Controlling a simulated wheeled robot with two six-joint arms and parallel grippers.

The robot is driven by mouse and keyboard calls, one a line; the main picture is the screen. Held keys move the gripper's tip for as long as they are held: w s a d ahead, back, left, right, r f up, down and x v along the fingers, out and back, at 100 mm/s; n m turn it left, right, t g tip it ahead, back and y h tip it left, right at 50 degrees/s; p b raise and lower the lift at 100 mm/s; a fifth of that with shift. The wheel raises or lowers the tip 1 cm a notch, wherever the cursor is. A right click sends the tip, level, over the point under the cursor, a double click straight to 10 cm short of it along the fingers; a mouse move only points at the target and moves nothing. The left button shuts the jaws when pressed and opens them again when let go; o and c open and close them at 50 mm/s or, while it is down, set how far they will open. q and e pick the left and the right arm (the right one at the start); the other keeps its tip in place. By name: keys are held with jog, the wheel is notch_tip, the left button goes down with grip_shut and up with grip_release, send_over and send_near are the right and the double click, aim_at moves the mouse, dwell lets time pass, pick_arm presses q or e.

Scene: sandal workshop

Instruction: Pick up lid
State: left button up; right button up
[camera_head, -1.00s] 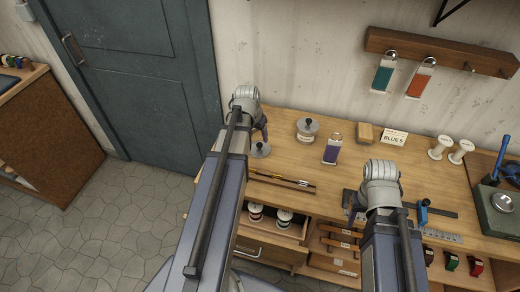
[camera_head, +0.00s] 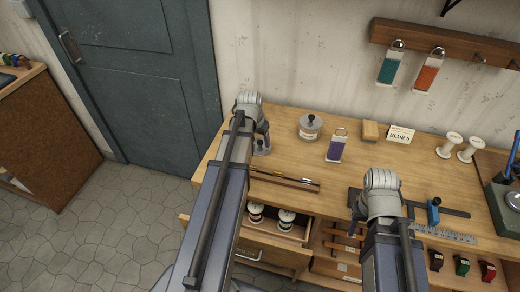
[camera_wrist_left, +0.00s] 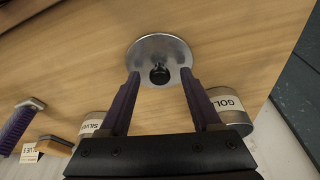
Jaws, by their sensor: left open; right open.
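The lid (camera_head: 262,149) is a round silver disc with a dark knob, lying flat on the bench near its left end. In the left wrist view the lid (camera_wrist_left: 159,58) is just past my fingertips, its knob centred between them. My left gripper (camera_wrist_left: 160,80) is open and empty; in the head view my left gripper (camera_head: 262,138) is low over the lid, and the arm hides part of the area. My right gripper (camera_head: 381,196) is over the bench to the right, its fingers mostly hidden behind its own wrist.
A jar labelled GOLD (camera_wrist_left: 230,103) and a jar labelled SILVER (camera_wrist_left: 92,122) stand either side of my left fingers. An open drawer (camera_head: 262,236) holds spools below.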

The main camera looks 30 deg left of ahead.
pick_arm(q)
grip_shut()
dwell(0.4)
jog(key=shift+r, duration=0.15)
